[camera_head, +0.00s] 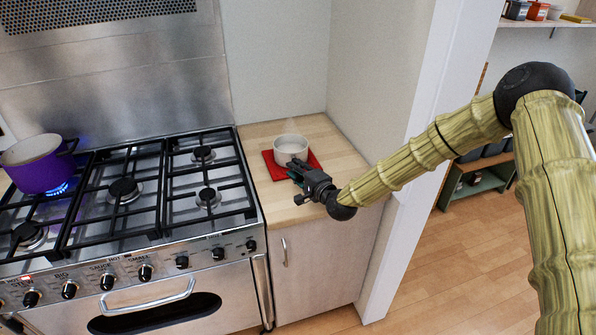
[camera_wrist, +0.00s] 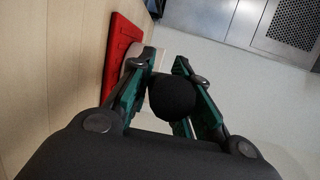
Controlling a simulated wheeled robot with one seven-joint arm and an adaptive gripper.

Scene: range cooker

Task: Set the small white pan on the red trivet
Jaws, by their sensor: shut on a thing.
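The small white pan (camera_head: 291,150) is upright over the red trivet (camera_head: 272,168) on the wooden counter, with faint steam above it. In the wrist view the pan (camera_wrist: 147,60) shows as a pale edge close against the trivet (camera_wrist: 120,48); I cannot tell for sure whether they touch. My gripper (camera_head: 295,175) reaches in from the front right, low over the counter. In the wrist view my gripper (camera_wrist: 162,72) is shut on the pan's dark, round-ended handle (camera_wrist: 172,97). The fingers hide most of the pan there.
The range cooker (camera_head: 130,200) with black grates stands left of the counter (camera_head: 335,152). A purple pot (camera_head: 35,165) sits over a lit blue flame at the far left. A wall closes the counter's back and right. Bare wood shows around the trivet.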

